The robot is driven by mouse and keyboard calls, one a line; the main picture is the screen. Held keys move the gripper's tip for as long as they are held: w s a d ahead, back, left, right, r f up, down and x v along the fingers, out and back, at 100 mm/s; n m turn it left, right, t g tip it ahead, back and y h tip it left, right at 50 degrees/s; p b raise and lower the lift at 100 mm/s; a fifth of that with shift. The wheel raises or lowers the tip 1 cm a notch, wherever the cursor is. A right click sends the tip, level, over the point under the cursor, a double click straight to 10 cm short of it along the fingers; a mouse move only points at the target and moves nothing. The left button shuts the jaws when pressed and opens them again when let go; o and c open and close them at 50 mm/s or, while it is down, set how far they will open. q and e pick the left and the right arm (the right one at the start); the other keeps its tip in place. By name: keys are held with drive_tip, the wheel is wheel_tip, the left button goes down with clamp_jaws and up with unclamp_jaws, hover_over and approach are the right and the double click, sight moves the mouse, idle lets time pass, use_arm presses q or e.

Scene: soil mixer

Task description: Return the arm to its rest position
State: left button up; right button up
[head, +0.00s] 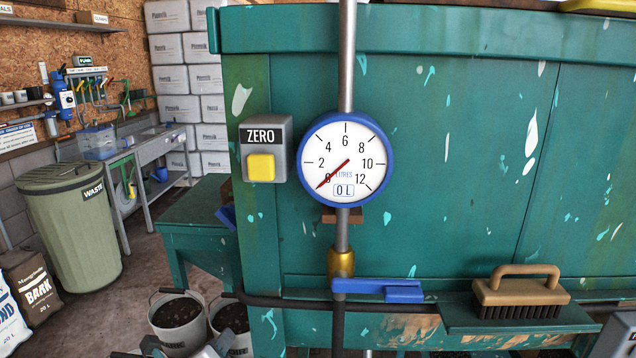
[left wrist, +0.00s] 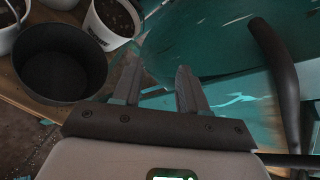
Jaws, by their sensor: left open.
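My left gripper (head: 188,348) shows only in part at the bottom edge of the head view, low in front of the buckets. In the left wrist view its two grey fingers (left wrist: 158,82) stand apart with nothing between them. They point toward the teal surface (left wrist: 215,45), with an empty-looking black pot (left wrist: 60,70) to their left. Most of the left arm is hidden below the head view. I cannot make out my right gripper.
A dial (head: 346,160) reads 0 L, beside a yellow ZERO button (head: 261,168). A blue valve handle (head: 377,290) lies level below it. A brush (head: 518,290) rests on a ledge. Soil-filled buckets (head: 178,318) stand low left. A dark hose (left wrist: 280,75) is right of the fingers.

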use_arm(q)
drive_tip(key=s+d+f+n+g+h, duration=0.1)
drive_tip(key=s+d+f+n+g, duration=0.15)
drive_tip(key=s+f, duration=0.4)
drive_tip(key=s+d+f+n+g, duration=0.1)
drive_tip(key=s+f+n+g, duration=0.2)
drive_tip(key=f, duration=0.7)
drive_tip(key=s+d+f+n+g+h, duration=0.1)
drive_tip(key=s+d+f+n+g, duration=0.15)
drive_tip(key=s+f, duration=0.4)
drive_tip(key=s+d+f+n+g, duration=0.1)
drive_tip(key=s+f+n+g, duration=0.1)
drive_tip(key=s+n, duration=0.4)
drive_tip(key=s+d+f+n+g+h, duration=0.1)
drive_tip(key=s+f+n, duration=0.4)
drive_tip(key=n, duration=1.1)
drive_tip(key=shift+s+d+f+g, duration=0.25)
drive_tip(key=shift+s+d+g, duration=0.35)
drive_tip(key=shift+s+g, duration=0.45)
drive_tip(key=shift+w, duration=0.2)
